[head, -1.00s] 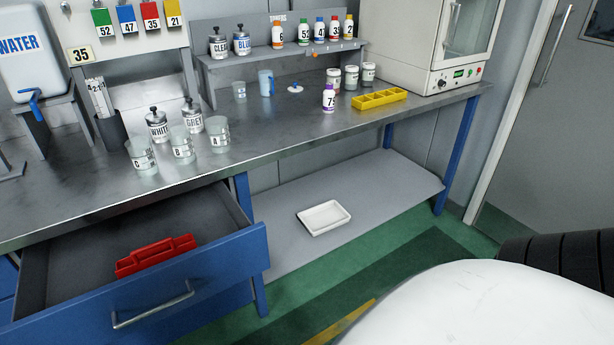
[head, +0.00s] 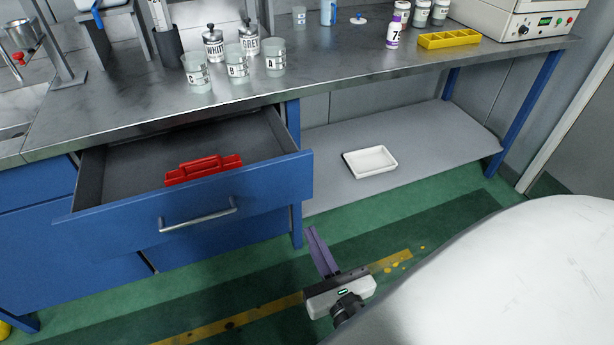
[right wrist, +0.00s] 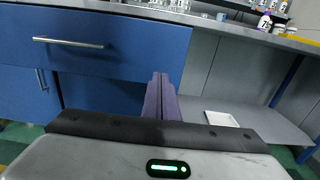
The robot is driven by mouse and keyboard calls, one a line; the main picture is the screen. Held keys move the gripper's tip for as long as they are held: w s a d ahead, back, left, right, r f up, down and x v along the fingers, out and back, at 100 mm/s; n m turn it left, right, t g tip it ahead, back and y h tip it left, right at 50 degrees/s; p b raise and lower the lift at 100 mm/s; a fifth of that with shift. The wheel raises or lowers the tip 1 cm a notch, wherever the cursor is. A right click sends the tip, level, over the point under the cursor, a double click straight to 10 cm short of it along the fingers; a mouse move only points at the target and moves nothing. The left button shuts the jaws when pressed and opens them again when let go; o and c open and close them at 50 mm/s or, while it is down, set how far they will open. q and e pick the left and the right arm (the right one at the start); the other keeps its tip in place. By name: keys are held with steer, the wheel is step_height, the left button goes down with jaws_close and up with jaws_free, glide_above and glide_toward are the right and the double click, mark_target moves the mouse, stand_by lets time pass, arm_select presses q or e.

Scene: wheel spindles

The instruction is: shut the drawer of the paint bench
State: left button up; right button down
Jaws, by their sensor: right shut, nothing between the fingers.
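The blue drawer (head: 255,197) of the paint bench (head: 130,115) stands pulled out in the head view, with a silver bar handle (head: 198,217) on its front. A red tray (head: 203,169) lies inside it. The drawer front (right wrist: 135,47) and its handle (right wrist: 68,43) also show in the right wrist view. My right gripper (head: 314,235) is below and to the right of the drawer front in the head view, apart from it. Its purple fingers (right wrist: 161,98) are together and empty. My left gripper is not in view.
A white tray (head: 370,162) lies on the grey lower shelf (head: 430,140) to the right of the drawer. Cups (head: 237,66), tins and a yellow divided tray (head: 448,39) stand on the bench top. Green floor is clear in front of the drawer.

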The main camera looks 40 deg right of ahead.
mark_target(288, 187)
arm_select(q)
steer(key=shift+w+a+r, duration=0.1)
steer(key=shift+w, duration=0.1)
arm_select(e)
steer(key=x, duration=1.2)
steer(key=shift+w+d+f, duration=0.1)
steer(key=shift+w+d, duration=0.05)
steer(key=shift+w, duration=0.2)
